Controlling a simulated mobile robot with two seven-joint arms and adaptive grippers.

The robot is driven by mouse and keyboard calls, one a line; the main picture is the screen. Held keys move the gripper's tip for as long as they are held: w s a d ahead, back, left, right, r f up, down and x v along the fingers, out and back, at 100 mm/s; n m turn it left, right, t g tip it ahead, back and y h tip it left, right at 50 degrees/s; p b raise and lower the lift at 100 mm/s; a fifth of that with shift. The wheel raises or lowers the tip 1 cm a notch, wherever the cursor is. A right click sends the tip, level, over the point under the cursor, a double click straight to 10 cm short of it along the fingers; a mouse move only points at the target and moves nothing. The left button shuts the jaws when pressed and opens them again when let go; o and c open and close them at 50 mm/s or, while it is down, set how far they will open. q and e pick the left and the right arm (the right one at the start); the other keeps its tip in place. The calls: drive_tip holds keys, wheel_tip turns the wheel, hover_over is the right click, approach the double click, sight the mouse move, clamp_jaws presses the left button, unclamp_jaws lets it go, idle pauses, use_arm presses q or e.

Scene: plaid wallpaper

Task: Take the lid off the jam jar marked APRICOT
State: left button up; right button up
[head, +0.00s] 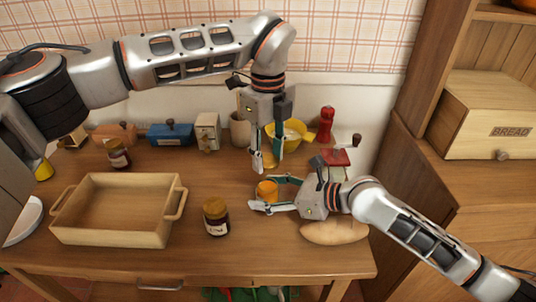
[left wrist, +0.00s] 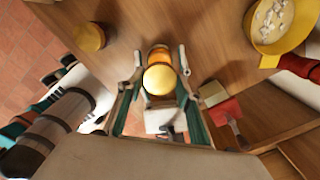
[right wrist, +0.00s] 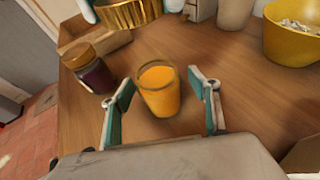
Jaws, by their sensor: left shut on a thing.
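The orange jar (head: 267,191) stands upright on the table with no lid on it; no lettering is readable. Its open top shows in the right wrist view (right wrist: 158,92). My left gripper (head: 265,162) is shut on a gold lid (left wrist: 160,80) and holds it above the jar, apart from it. The lid also shows at the top of the right wrist view (right wrist: 130,13). My right gripper (right wrist: 163,105) is open, low at the table, with one finger on each side of the jar and a gap at both sides.
A dark jar with a gold lid (head: 215,217) stands left of the orange jar; another dark jar (head: 118,155) is farther back. A wooden tray (head: 110,238) fills the left. A bread loaf (head: 333,233) lies by my right arm. A yellow bowl (head: 292,133) is behind.

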drive_tip(key=v, duration=1.2)
drive_tip(key=shift+s, duration=0.1)
